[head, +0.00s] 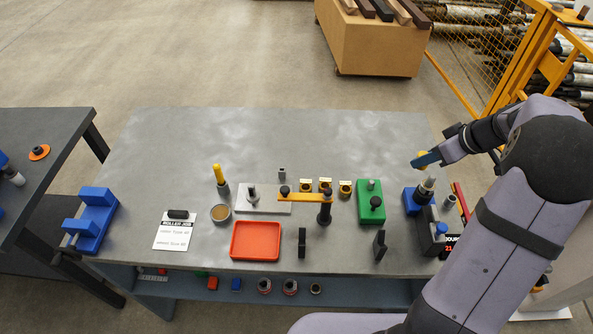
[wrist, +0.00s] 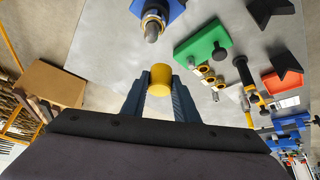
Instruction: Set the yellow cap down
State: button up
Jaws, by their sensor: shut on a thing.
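My gripper (wrist: 160,88) is shut on the yellow cap (wrist: 160,79), a short yellow cylinder held between the two blue-grey fingertips in the wrist view. In the head view the cap (head: 422,155) shows as a small yellow bit at the end of my gripper (head: 425,160), above the right rear part of the table. The table (head: 300,140) is grey metal. The cap is apart from the blue block with a metal-tipped post (head: 427,187), which stands nearer the table's front. That post also shows above the cap in the wrist view (wrist: 152,28).
A green block (head: 370,210), a yellow bar (head: 300,196), a red tray (head: 256,241), a yellow-handled tool (head: 219,175) and a job card (head: 176,233) occupy the table's front half. The back half is bare. A cardboard box (head: 372,45) stands on the floor behind.

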jog(key=w+a+f+n+g+y+b, duration=0.1)
jog(key=a+f+n+b, duration=0.25)
jog(key=a, duration=0.95)
jog(key=n+g+y+b, duration=0.1)
jog(key=n+g, duration=0.1)
jog(key=n, duration=0.3)
send_over(340, 209)
jog(key=d, duration=0.2)
jog(key=shift+s+f, duration=0.15)
jog(key=shift+f, duration=0.4)
jog(key=shift+s+f, duration=0.15)
jog(key=shift+f, duration=0.35)
jog(key=shift+f+p, duration=1.25)
jog(key=shift+f, duration=3.75)
jog(key=shift+f+b, duration=0.2)
jog(key=shift+b, duration=0.1)
jog(key=o, duration=1.1)
